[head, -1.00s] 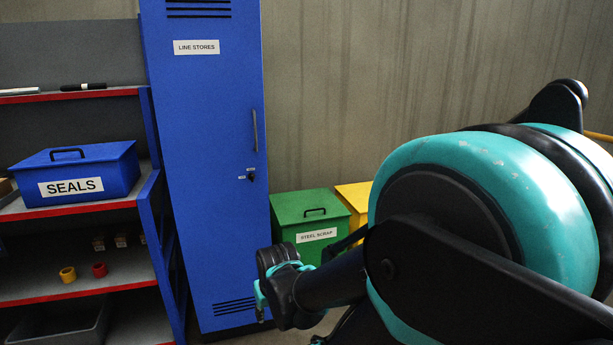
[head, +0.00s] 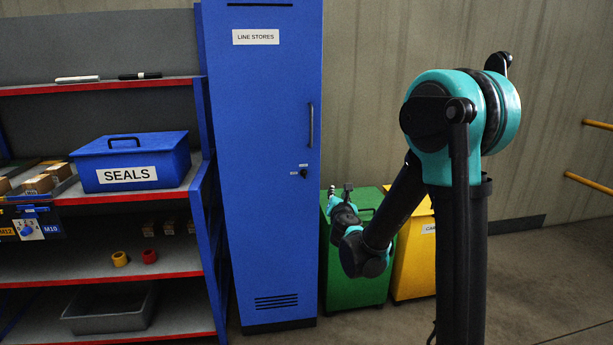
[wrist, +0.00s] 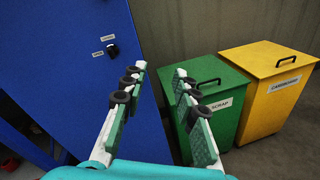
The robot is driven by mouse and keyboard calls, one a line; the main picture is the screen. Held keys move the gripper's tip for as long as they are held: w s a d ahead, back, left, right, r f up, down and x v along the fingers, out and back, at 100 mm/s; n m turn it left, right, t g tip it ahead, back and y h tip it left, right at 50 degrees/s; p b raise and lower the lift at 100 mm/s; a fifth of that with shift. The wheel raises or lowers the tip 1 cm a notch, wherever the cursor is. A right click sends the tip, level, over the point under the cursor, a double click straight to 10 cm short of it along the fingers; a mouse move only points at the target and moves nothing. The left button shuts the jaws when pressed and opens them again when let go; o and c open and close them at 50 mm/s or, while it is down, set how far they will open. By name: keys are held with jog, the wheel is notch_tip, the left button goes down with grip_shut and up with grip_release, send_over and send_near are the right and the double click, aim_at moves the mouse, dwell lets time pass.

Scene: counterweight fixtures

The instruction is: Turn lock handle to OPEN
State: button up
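The tall blue LINE STORES cabinet (head: 262,230) stands with its door shut. A small black lock handle (head: 304,172) sits on the door below the long pull handle, with two small labels by it that are too small to read. The lock handle also shows in the wrist view (wrist: 112,50), left of and beyond my fingers. My gripper (wrist: 158,72) is open and empty, its two fingers apart and touching nothing. In the head view my gripper (head: 341,198) is right of the cabinet, in front of the green bin and a little lower than the lock.
A green scrap bin (head: 345,280) and a yellow bin (head: 412,270) stand right of the cabinet. A shelf unit (head: 165,265) with a blue SEALS box (head: 130,160) stands left. Yellow rails (head: 590,183) are on the right wall. Floor at right is clear.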

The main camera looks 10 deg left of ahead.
jog(key=a+n+y, duration=0.4)
jog(key=a+n, duration=0.2)
jog(key=a, duration=0.2)
send_near(305, 174)
jog(key=shift+n, duration=0.4)
jog(key=x, duration=0.9)
jog(key=shift+w+a, duration=0.1)
jog(key=shift+w, duration=0.25)
jog(key=shift+c, duration=0.3)
grip_shut()
